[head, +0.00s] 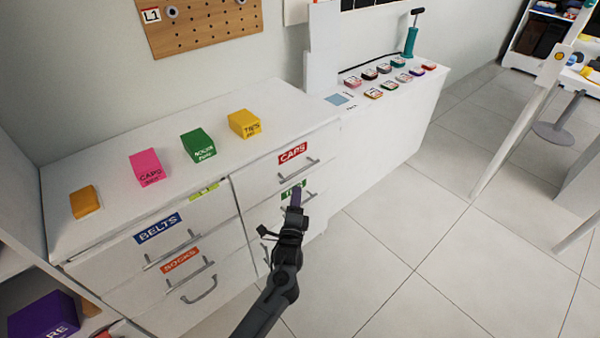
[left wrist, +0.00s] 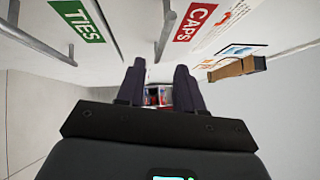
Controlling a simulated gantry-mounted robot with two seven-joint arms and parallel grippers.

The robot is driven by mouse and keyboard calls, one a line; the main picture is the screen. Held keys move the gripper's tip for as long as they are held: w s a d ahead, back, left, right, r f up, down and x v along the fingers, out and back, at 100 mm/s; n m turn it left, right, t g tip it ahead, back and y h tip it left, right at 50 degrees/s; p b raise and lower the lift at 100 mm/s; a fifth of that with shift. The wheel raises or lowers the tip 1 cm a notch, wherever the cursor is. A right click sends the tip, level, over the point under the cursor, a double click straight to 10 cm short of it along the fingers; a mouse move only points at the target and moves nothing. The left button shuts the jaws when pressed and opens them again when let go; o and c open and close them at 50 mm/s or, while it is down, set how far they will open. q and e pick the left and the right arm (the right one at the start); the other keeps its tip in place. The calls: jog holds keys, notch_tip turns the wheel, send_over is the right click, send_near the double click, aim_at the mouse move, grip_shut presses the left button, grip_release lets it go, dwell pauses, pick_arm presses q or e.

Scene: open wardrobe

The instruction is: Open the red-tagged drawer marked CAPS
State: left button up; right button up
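The drawer marked CAPS (head: 258,181) is the upper right drawer of the white chest in the head view and looks shut. Its red CAPS tag (head: 292,153) sits above a grey bar handle (head: 299,169). The tag (left wrist: 199,22) and handle (left wrist: 166,30) also show in the left wrist view, turned sideways. My left gripper (head: 296,191) is in front of the chest, over the green TIES tag in the head view. In the left wrist view its fingers (left wrist: 160,68) are apart with nothing between them. The CAPS handle lies beyond the fingertips, not between them. My right gripper is not in view.
The TIES tag (left wrist: 77,20) marks the drawer below. BELTS (head: 158,228) and SOCKS (head: 180,262) drawers are at left. Several coloured boxes, including a pink CAPS box (head: 147,167), stand on the chest top (head: 110,205).

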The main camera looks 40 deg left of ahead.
aim_at(299, 172)
pick_arm(q)
jog(key=b+x, duration=0.4)
jog(key=x, duration=0.6)
jog(key=shift+w+a+r, duration=0.1)
jog(key=shift+w+r, duration=0.1)
jog(key=shift+w, duration=0.1)
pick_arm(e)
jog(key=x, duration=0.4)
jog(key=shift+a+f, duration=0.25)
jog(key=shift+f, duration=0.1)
pick_arm(q)
jog(key=shift+s, duration=0.15)
jog(key=shift+c, duration=0.3)
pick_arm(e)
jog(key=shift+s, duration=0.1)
pick_arm(q)
grip_shut()
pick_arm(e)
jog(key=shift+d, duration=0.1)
